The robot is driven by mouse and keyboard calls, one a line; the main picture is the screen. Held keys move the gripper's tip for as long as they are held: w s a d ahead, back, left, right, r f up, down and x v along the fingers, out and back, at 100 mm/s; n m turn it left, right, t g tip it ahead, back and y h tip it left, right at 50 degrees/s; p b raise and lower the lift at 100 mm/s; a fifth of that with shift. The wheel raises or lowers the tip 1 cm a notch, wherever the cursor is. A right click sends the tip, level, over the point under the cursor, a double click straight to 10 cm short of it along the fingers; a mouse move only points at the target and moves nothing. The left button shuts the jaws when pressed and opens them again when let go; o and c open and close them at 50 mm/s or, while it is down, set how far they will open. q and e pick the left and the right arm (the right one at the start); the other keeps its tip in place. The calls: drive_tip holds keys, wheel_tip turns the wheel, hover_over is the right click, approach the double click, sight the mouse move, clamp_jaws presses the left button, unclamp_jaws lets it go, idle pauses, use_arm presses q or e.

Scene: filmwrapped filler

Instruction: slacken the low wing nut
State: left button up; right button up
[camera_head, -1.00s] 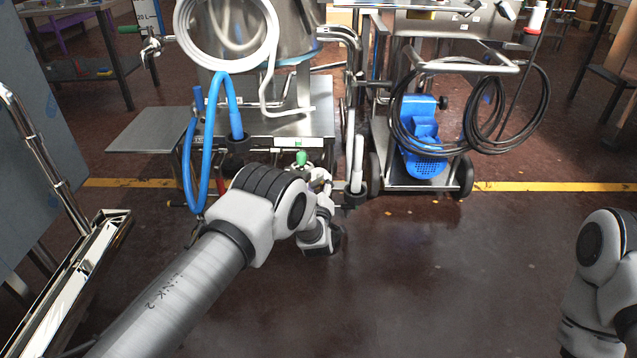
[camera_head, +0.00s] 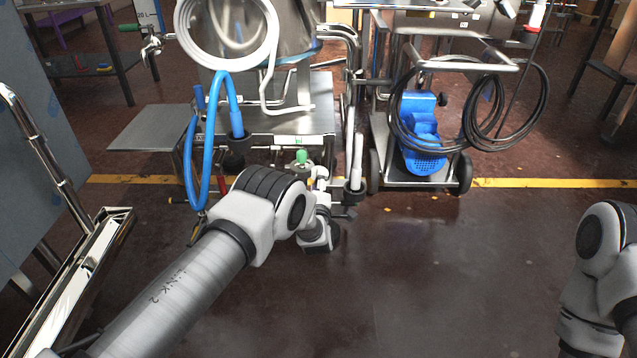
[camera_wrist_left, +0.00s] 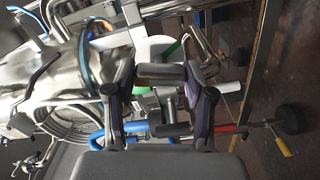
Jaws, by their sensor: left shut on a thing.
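My left arm reaches toward the lower front of the steel filler stand (camera_head: 290,122) in the head view. Its wrist and links cover much of the low part there, and the left gripper (camera_head: 321,184) is small and partly hidden. In the left wrist view, the fingers of the left gripper (camera_wrist_left: 165,76) are closed on a small grey metal piece (camera_wrist_left: 160,71), which looks like the low wing nut. Its wings cannot be made out clearly. A green knob (camera_head: 302,157) stands just above the gripper. My right arm shows at the right edge, but its gripper is out of view.
A blue hose (camera_head: 207,150) hangs left of my wrist. A trolley with a blue pump (camera_head: 423,140) and coiled black cable (camera_head: 513,110) stands to the right. A steel frame (camera_head: 95,262) is at the left. The floor in front is clear.

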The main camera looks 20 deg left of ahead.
idle(0.3)
use_arm(q)
drive_tip(key=o, duration=1.2)
drive_tip(key=shift+c, duration=0.2)
drive_tip(key=v, duration=1.2)
